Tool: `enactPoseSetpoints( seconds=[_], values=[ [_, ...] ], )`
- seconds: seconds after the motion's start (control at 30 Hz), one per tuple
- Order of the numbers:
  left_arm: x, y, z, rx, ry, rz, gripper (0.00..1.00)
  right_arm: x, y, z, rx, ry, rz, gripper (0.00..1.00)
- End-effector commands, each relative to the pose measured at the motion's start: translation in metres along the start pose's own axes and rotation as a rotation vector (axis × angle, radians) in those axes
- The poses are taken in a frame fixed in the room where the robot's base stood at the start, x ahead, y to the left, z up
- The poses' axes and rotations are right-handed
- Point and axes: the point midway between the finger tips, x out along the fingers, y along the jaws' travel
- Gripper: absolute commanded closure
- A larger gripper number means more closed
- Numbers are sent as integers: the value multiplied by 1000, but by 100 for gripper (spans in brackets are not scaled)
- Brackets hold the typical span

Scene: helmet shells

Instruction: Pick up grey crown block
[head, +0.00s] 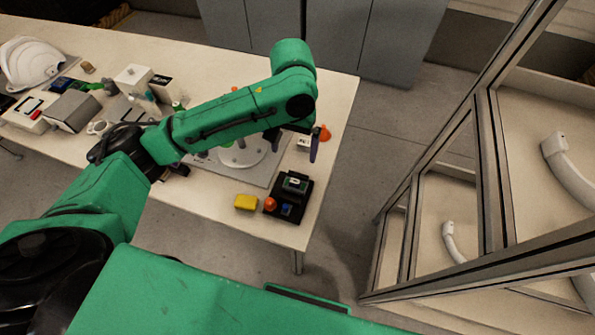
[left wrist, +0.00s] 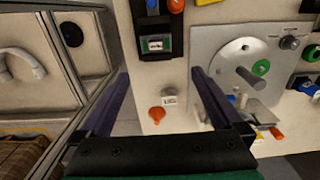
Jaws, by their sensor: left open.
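A small light-grey block (head: 304,142), which looks like the grey crown block, sits near the right end of the table. It also shows in the left wrist view (left wrist: 169,97), with a small dark mark on it. My left gripper (head: 294,142) is open above this end of the table, with its purple fingers pointing down. In the left wrist view the open fingers (left wrist: 160,73) stand apart on either side of the block, with nothing held between them. Whether they are down at the block's height I cannot tell. My right gripper is not in view.
An orange piece (left wrist: 156,114) lies beside the block. A grey plate with a round disc (left wrist: 232,58) is close to one finger. A black control box (head: 288,197) and a yellow block (head: 246,202) lie near the front edge. A framed enclosure (head: 485,170) stands right, across open floor.

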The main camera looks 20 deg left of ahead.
Motion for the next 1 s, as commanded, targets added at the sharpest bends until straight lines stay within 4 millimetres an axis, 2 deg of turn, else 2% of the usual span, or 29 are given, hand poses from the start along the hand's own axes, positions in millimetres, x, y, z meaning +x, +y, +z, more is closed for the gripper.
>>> enactPoseSetpoints(
  seconds=[0.13,0.33,0.47,0.63,0.73,0.9,0.93,1.0],
  values=[
    [34,0,2,1,-6,0,0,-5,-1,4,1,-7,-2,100],
    [79,1,1,4,-3,2,0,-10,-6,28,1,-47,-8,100],
    [94,2,0,4,-1,2,0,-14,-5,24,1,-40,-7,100],
    [127,5,-1,5,0,1,0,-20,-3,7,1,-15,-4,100],
    [138,5,-1,6,1,3,0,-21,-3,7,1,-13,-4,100],
    [140,5,-1,7,2,3,0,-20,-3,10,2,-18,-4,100],
    [140,5,-1,7,2,4,4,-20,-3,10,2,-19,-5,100],
    [140,5,-1,7,3,4,31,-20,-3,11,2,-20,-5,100]
  ],
)
